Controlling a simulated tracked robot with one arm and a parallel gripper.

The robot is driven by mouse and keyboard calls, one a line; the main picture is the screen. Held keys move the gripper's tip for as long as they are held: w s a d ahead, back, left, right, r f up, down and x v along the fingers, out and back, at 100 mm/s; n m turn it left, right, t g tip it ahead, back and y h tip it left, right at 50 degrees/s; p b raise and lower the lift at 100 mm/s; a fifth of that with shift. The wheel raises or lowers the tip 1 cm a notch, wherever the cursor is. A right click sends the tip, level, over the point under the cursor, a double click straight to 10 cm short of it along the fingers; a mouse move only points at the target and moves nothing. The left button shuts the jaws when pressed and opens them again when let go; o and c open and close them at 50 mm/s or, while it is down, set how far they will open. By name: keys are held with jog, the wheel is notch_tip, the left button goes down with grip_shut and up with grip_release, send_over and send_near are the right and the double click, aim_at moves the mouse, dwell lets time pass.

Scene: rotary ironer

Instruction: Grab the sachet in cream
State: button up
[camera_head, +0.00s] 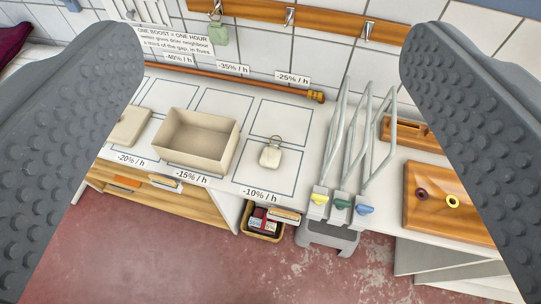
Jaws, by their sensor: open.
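The cream sachet (270,155) has a dark ring or loop at its top. It lies on the white counter (235,171) inside an outlined square, just above the "-10% / h" label. My gripper (271,40) is open, with its two grey, studded fingers far apart at the left and right of the view. The sachet shows between the fingers, further off, and nothing touches it. A green sachet (218,34) hangs from a hook on the wooden rail at the back.
An open cream box (184,158) stands left of the sachet, with a flat beige piece (128,127) beyond it. Upright grey wire frames (340,140) stand to the right. A wooden tray (430,210) holds two rings. A copper pipe (240,84) runs behind.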

dwell(0.5)
jog(key=w+a+f+g+b, duration=0.15)
jog(key=w+f, duration=0.25)
jog(key=f, duration=0.4)
jog(key=w+a+f+b, duration=0.3)
jog(key=w+f, duration=0.2)
jog(key=f, duration=0.2)
jog(key=m+h+b, duration=0.3)
jog(key=b, duration=0.7)
send_near(268, 163)
jog(key=shift+g, duration=0.45)
jog(key=x, duration=0.4)
jog(key=shift+w+d+r, duration=0.1)
jog(key=shift+w+r, duration=0.1)
jog(key=shift+w, duration=0.05)
jog(key=shift+b+x, duration=0.85)
jog(key=shift+x, duration=2.45)
jog(key=shift+r, duration=0.1)
jog(key=c, duration=1)
